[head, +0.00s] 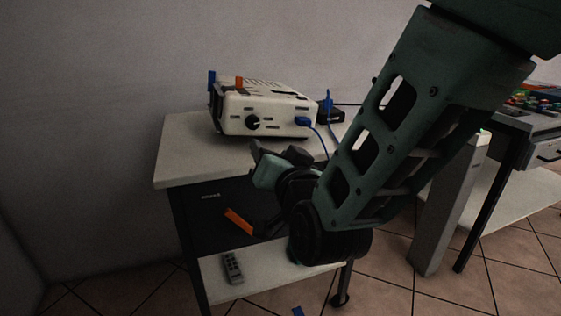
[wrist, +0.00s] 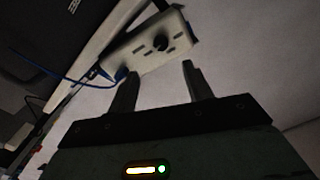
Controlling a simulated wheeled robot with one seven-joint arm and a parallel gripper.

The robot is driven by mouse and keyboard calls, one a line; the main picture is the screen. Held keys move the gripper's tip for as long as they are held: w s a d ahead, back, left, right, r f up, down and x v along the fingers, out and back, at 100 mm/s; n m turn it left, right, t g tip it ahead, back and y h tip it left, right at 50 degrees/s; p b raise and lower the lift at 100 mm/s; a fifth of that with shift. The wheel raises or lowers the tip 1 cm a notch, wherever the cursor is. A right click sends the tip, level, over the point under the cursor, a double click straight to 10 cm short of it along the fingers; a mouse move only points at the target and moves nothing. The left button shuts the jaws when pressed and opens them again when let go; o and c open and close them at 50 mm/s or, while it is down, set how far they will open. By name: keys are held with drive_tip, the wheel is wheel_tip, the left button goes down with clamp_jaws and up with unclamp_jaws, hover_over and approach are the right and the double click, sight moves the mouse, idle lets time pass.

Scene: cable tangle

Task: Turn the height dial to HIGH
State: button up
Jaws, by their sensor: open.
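A white box (head: 265,108) with a round black dial (head: 252,122) on its front stands on the small table. In the wrist view the box (wrist: 140,52) appears tilted, with the dial (wrist: 160,43) beyond my fingertips. The labels around the dial are too small to read, so its setting cannot be told. My gripper (head: 258,156) is in front of the table's top edge, below the box in the head view. In the wrist view my gripper (wrist: 158,78) has its two fingers apart with nothing between them. It is clear of the dial.
A blue plug (head: 302,121) with a cable sits in the box's front right. A black adapter (head: 331,115) lies beside it. Another table (head: 528,122) stands right.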

drive_tip(key=shift+v, duration=2)
drive_tip(key=s+f+n+g+y, duration=0.1)
drive_tip(key=s+f+n+g, duration=0.5)
drive_tip(key=s+f+g, duration=0.3)
drive_tip(key=s+d+n+g+h, duration=0.4)
drive_tip(key=s+d+g+h, duration=0.3)
drive_tip(key=s+d, duration=0.55)
wheel_tip(320, 180, up, 26)
drive_tip(key=a+g+y+p, duration=0.1)
drive_tip(key=p, duration=2.5)
drive_tip(key=shift+s+y+p, duration=0.2)
drive_tip(key=shift+y+p, duration=0.1)
